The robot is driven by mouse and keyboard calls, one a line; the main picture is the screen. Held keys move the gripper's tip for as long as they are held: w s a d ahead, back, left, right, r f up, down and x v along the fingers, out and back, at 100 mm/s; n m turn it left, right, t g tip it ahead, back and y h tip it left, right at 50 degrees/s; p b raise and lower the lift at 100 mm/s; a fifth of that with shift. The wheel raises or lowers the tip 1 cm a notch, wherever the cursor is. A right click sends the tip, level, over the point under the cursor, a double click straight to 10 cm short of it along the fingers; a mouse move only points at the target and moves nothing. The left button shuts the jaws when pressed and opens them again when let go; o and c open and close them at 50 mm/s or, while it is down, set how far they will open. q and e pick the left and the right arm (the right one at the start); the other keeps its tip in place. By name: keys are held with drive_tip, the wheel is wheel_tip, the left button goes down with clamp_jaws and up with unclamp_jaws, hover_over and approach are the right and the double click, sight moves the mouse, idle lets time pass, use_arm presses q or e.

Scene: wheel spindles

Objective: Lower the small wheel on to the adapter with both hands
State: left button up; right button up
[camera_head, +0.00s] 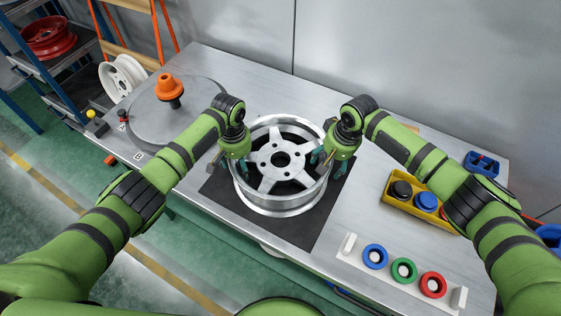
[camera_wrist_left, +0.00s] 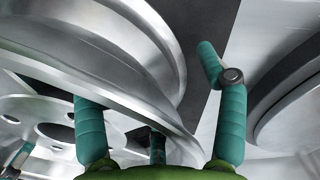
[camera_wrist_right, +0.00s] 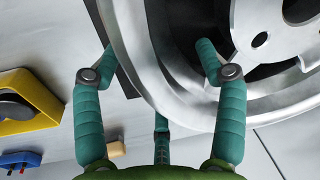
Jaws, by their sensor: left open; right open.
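The small wheel (camera_head: 283,205), silver with several spokes, lies flat on a dark square mat (camera_head: 310,222) on the table. My left gripper (camera_head: 230,163) is open at the wheel's left rim. In the left wrist view its fingers (camera_wrist_left: 160,115) straddle the rim, one over the inside and one outside. My right gripper (camera_head: 325,160) is open at the right rim. In the right wrist view its fingers (camera_wrist_right: 158,95) also sit on either side of the rim.
The round plate (camera_head: 205,90) takes up the table's far left. A yellow bin (camera_head: 408,203) with black and blue parts is at the right. Blue, green and red rings (camera_head: 404,270) sit in a holder at the front right.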

use_arm(q)
clamp_jaws()
use_arm(e)
clamp_jaws()
use_arm(q)
drive_tip(key=shift+r, duration=0.1)
use_arm(e)
drive_tip(key=shift+w+r, duration=0.1)
drive_tip(key=shift+r, duration=0.1)
